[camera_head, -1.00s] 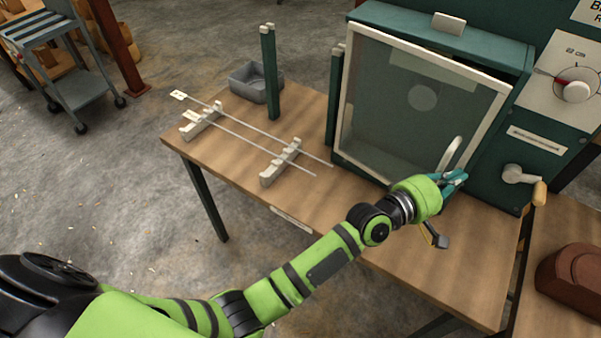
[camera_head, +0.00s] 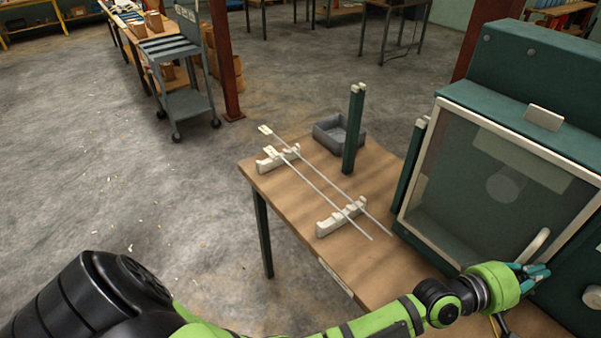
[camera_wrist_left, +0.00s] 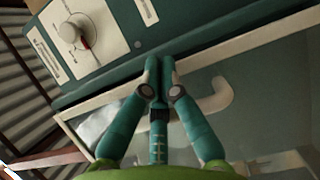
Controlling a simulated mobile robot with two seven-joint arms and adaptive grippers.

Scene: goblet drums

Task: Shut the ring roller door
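The ring roller door (camera_head: 500,190) is a clear pane in a cream frame on the front of a dark green machine. It stands close to the casing; I cannot tell whether a gap is left. Its pale curved handle (camera_head: 536,246) is at the lower right of the pane. My left gripper (camera_head: 534,272) is beside the handle. In the left wrist view its teal fingertips (camera_wrist_left: 160,68) are together at the cream frame (camera_wrist_left: 240,45), with nothing seen between them. The handle (camera_wrist_left: 215,97) shows to their right, outside the fingers. My right gripper is out of view.
The wooden table (camera_head: 300,245) carries two thin rods (camera_head: 325,185) on pale notched rests, a green post (camera_head: 354,130) and a grey bin (camera_head: 335,133) left of the door. A control knob (camera_wrist_left: 72,33) sits on the machine. Floor at the left is open.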

